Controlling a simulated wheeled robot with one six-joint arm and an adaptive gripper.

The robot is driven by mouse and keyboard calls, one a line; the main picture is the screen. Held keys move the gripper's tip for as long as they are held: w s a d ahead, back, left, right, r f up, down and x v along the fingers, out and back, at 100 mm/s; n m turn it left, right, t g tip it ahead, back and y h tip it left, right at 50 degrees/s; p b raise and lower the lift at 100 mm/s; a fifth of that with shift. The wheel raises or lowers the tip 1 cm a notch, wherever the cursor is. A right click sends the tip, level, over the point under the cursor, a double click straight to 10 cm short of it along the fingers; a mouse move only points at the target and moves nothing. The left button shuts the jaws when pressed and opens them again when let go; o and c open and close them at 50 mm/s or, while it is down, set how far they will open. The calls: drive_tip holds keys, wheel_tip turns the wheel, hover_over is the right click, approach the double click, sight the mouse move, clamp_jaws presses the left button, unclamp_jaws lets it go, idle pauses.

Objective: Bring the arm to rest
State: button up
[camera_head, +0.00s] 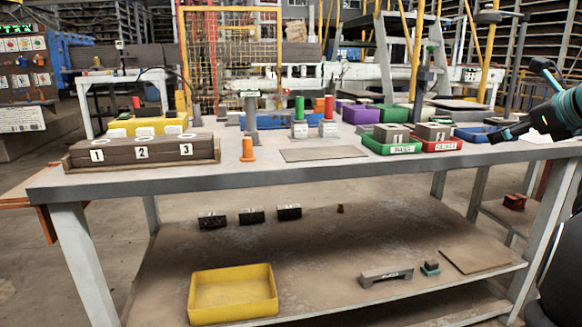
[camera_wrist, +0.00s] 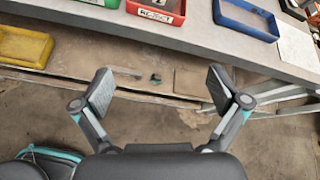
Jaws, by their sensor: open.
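My gripper (camera_wrist: 158,92) shows in the wrist view with its two fingers spread wide and nothing between them. It hangs in front of the workbench (camera_wrist: 180,45), apart from the bench edge. The green bin (camera_head: 392,146) and the red bin (camera_head: 437,143) stand on the bench top to the left of my arm, each with a grey block inside. A blue bin (camera_wrist: 246,18) also shows in the wrist view.
A wooden block with numbers 1, 2 and 3 (camera_head: 143,150) lies at the bench's left. The lower shelf holds a yellow bin (camera_head: 232,293) and several small parts. The floor in front is clear.

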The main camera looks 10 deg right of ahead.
wheel_tip(320, 180, down, 9)
drive_tip(key=s+d+n+g+h, duration=0.1)
drive_tip(key=s+d+n+g, duration=0.1)
drive_tip(key=n, duration=0.3)
drive_tip(key=s+a+f+n+g, duration=0.3)
drive_tip(key=s+a+f+n, duration=0.1)
drive_tip(key=a+f+n, duration=0.35)
drive_tip(key=s+a+f+n, duration=0.3)
drive_tip(key=s+a+n, duration=0.2)
drive_tip(key=a, duration=0.5)
drive_tip(key=s+a+f+n+g+p, duration=0.1)
drive_tip(key=s+a+f+n, duration=0.3)
drive_tip(key=a+n, duration=0.3)
drive_tip(key=s+a+f+n+p, duration=0.1)
drive_tip(key=s+a+f+n, duration=0.3)
drive_tip(key=a, duration=1.1)
drive_tip(key=s+n, duration=0.2)
drive_tip(key=n, duration=0.1)
drive_tip(key=shift+s+y, duration=0.3)
drive_tip(key=shift+f, duration=0.1)
